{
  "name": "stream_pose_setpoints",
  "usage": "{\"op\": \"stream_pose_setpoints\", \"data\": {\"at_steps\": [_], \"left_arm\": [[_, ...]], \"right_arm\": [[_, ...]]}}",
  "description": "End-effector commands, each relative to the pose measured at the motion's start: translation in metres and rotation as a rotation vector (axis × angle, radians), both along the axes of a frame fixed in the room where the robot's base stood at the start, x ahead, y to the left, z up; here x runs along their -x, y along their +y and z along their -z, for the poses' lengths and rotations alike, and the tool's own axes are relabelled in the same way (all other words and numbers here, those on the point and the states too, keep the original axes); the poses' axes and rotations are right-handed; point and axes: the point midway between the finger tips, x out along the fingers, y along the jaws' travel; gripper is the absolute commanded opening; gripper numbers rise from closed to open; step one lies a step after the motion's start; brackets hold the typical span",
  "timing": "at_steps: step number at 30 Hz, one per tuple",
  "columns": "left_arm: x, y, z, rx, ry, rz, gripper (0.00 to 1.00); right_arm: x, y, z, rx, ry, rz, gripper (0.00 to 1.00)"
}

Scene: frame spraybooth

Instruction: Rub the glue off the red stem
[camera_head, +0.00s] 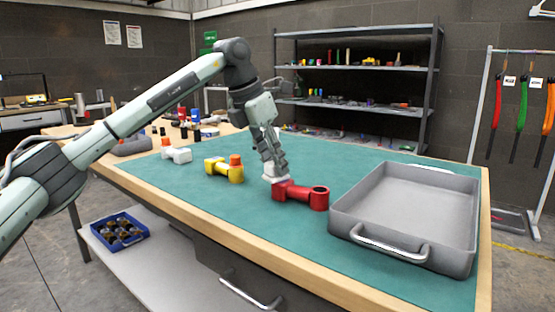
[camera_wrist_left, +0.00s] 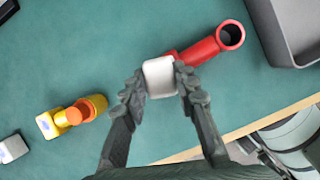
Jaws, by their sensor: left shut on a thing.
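The red stem (camera_head: 303,195) lies on the green mat, left of the grey tray. Its round open end points right; it also shows in the left wrist view (camera_wrist_left: 208,47). My left gripper (camera_head: 272,172) is shut on a white block (camera_wrist_left: 160,76), which sits between the fingertips at the near end of the stem. The block also shows under the fingers in the head view (camera_head: 274,179). It overlaps the stem's end in both views; I cannot tell if they touch. That end is partly hidden by the block and fingers. No glue can be made out. My right gripper is not in view.
A yellow stem (camera_head: 226,172) with an orange piece (camera_head: 235,160) and a white stem (camera_head: 177,155) lie to the left. The deep grey tray (camera_head: 350,228) fills the table's right side. Bottles stand at the back left. The mat in front of the stems is clear.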

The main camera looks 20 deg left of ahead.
Motion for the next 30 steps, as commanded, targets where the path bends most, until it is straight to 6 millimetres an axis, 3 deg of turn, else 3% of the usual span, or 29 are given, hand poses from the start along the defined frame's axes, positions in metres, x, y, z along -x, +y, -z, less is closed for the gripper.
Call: {"op": "stream_pose_setpoints", "data": {"at_steps": [1,5,22,30], "left_arm": [[0.001,0.003,0.007,-0.009,0.013,-0.004,0.05],[0.001,0.003,0.004,-0.009,0.015,-0.005,0.05],[0.0,0.001,-0.056,-0.003,0.006,-0.003,0.05],[0.0,0.001,-0.057,-0.003,0.005,-0.002,0.05]], "right_arm": [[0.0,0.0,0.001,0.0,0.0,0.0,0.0],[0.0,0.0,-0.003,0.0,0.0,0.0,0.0],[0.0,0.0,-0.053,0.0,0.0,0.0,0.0],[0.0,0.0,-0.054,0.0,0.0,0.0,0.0]]}}
